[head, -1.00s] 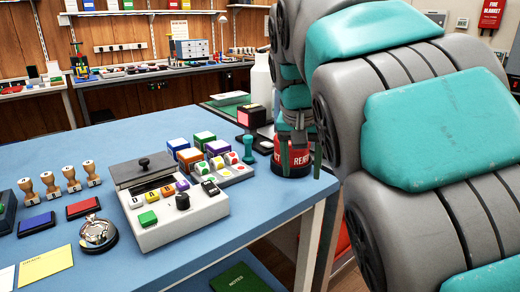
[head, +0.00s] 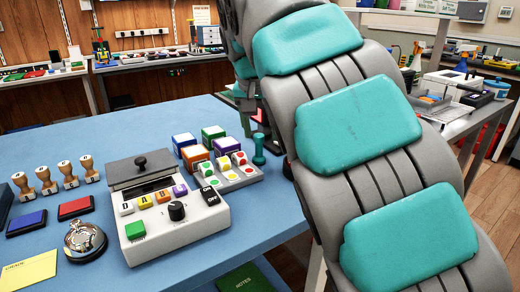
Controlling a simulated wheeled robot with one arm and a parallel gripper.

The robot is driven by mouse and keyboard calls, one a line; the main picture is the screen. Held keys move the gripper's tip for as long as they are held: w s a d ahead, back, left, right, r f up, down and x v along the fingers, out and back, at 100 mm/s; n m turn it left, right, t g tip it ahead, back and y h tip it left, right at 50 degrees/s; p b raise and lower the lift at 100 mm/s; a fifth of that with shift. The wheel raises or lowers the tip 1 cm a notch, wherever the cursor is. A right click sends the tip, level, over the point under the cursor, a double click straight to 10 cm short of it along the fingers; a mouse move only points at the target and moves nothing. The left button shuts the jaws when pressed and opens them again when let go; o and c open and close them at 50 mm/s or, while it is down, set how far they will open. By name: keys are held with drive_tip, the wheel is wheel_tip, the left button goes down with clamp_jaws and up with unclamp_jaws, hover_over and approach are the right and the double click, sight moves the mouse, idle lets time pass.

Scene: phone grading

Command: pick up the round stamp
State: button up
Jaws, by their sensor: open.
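A teal stamp with a round knob and a round-looking foot (head: 259,151) stands upright on the blue table, at the right end of a tray of coloured-dot stickers. It is the likely round stamp. Several wooden-handled stamps (head: 67,174) stand in a row at the far left; the shape of their bases is hard to tell. My gripper (head: 250,117) is only partly visible behind my arm, above and behind the teal stamp and apart from it. It is open, and no object shows in it. My arm hides the table to the right of the teal stamp.
A grey-white box (head: 190,238) with a dial and lettered cubes stands mid-table. Near it are a dotted sticker tray (head: 243,180), coloured boxes (head: 213,137), ink pads (head: 76,207) and a bell (head: 85,241). The table's back left (head: 60,140) is clear.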

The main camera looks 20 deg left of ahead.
sight(260, 145)
drive_tip(key=shift+a+p+x, duration=0.2)
drive_tip(key=shift+x, duration=1.25)
drive_tip(key=shift+a+p+x, duration=0.2)
drive_tip(key=shift+x, duration=1.25)
drive_tip(key=shift+w, duration=0.1)
drive_tip(key=shift+r, duration=0.1)
clamp_jaws()
